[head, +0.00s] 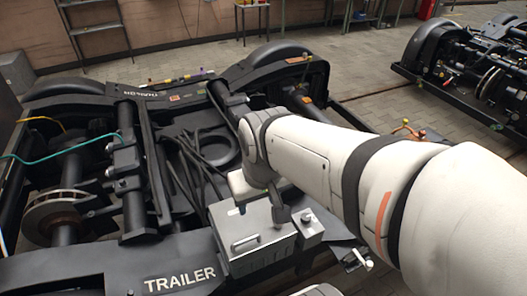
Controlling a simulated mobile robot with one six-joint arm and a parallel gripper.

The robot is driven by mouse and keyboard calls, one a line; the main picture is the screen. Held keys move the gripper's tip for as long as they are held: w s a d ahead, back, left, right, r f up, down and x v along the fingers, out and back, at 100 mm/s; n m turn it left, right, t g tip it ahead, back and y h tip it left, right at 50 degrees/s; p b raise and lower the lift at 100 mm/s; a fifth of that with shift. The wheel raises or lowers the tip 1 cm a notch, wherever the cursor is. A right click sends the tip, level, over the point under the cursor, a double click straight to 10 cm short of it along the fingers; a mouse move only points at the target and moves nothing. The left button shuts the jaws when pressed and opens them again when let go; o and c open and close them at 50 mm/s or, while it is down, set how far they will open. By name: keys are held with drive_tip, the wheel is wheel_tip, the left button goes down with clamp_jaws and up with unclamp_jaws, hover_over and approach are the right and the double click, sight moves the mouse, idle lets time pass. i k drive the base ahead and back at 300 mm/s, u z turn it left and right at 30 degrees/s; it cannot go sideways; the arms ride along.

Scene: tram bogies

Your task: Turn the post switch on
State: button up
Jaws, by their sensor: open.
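A grey metal box (262,243) with a front handle sits on the dark bogie frame, behind the TRAILER lettering. A smaller grey housing (308,232) with a small round fitting (306,216) on top adjoins its right side. This may be the post switch, but its lever and setting are too small to tell. My gripper (261,208) points down over the box top from the end of my white arm. Its jaws look apart and nothing shows between them. I cannot tell whether it touches the box. My wrist and arm hide part of the area behind.
The trailer bogie frame (180,275) fills the left, with a brake disc (57,212), dark hoses and a teal cable (60,154). Another bogie (480,62) stands at the upper right. A stool (252,15) and ladder stand behind.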

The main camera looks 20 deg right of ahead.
sight(305, 218)
drive_tip(key=z, duration=1)
drive_tip(key=k, duration=0.5)
drive_tip(key=u, duration=0.25)
drive_tip(key=i, duration=0.6)
drive_tip(key=z, duration=0.25)
